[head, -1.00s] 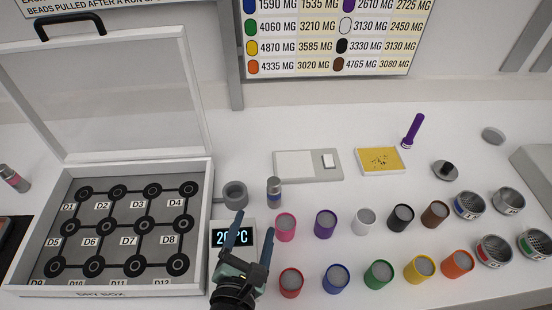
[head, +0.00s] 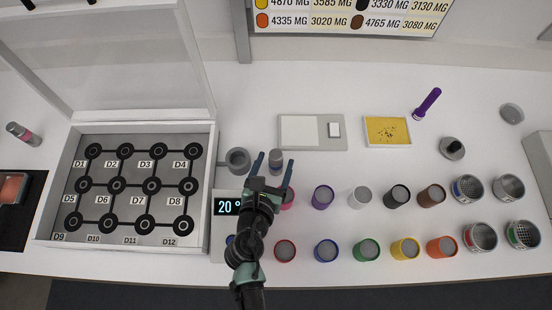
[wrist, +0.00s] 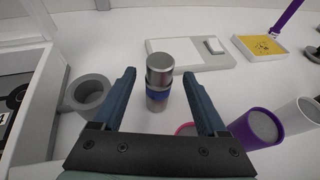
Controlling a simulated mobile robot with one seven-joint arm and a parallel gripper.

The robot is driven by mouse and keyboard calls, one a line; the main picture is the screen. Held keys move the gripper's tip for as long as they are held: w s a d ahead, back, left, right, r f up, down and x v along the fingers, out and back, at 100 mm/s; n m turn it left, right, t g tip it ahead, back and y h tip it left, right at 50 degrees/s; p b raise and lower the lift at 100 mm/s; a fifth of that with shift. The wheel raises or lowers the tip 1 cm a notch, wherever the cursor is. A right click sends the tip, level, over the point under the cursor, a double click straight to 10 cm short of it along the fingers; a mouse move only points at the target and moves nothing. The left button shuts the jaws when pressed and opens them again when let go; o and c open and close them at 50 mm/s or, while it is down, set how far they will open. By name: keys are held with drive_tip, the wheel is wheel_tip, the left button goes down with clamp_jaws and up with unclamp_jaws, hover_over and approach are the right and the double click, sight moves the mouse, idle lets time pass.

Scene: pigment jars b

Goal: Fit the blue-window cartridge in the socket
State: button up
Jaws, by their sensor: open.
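The blue-window cartridge (head: 276,162) is a small grey metal cylinder with a blue band. It stands upright on the table; it also shows in the wrist view (wrist: 159,78). The socket, a grey ring with a dark round hole (head: 237,160), stands to its left and looks empty; it also shows in the wrist view (wrist: 88,94). My gripper (head: 275,158) is open and empty, its blue fingers pointing at the cartridge. In the wrist view (wrist: 159,72) the cartridge appears between the fingers, with a gap on both sides.
The open dry box (head: 204,206) stands left of the socket. A temperature display (head: 228,207) lies beside my arm. Several coloured jars (head: 322,197) stand close on the right. A scale (head: 300,132) lies behind. A pink-banded cartridge (head: 22,133) stands at far left.

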drive_tip(key=shift+x, duration=2.7)
drive_tip(key=shift+a, duration=0.1)
clamp_jaws()
